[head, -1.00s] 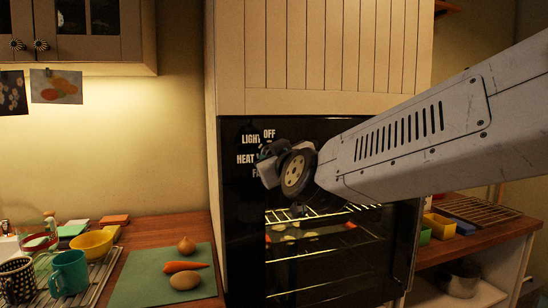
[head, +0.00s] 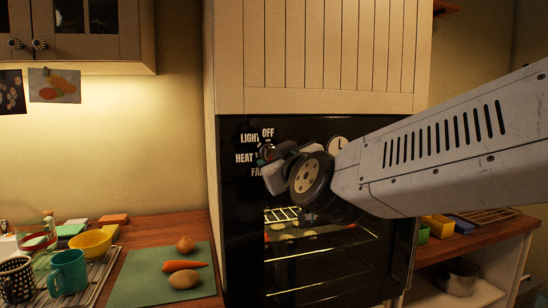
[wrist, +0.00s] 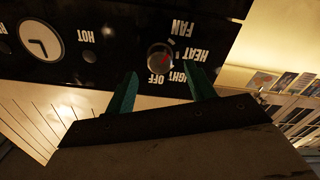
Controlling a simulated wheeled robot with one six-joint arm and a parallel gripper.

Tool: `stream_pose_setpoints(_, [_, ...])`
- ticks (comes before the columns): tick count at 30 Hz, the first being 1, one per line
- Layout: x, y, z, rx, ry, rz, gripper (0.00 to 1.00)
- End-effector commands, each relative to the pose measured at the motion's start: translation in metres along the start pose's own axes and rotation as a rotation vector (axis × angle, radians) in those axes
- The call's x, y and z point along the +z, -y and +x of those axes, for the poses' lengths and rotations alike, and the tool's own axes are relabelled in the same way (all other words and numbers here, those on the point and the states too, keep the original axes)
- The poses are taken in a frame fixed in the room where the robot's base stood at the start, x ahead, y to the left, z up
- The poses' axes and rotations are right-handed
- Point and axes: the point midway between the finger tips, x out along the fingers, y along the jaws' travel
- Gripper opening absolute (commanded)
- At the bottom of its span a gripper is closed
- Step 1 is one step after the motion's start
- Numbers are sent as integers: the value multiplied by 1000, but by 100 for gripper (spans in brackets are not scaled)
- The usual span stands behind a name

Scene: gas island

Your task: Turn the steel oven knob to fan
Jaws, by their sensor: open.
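In the head view my gripper (head: 270,165) covers most of the knob and part of the labels.
A clock dial (wrist: 40,38) and a smaller dark knob (wrist: 89,57) sit along the same panel. Below is the oven's glass door (head: 320,262) with lit racks. A green board (head: 150,285) with vegetables lies on the left counter, beside a dish rack with cups.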

Motion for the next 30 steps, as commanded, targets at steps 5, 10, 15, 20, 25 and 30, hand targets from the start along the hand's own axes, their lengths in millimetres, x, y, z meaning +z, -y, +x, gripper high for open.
stream_pose_setpoints(5, [0,0,-26,-1,-1,0,55])
stream_pose_setpoints(10, [0,0,-36,-1,0,-1,55])
stream_pose_setpoints(15, [1,0,-37,0,1,-1,55])
stream_pose_setpoints(20, [1,0,-37,0,1,8,55])
stream_pose_setpoints(25, [21,29,-41,-137,95,104,55])
stream_pose_setpoints(30, [78,74,-80,-387,374,206,55])
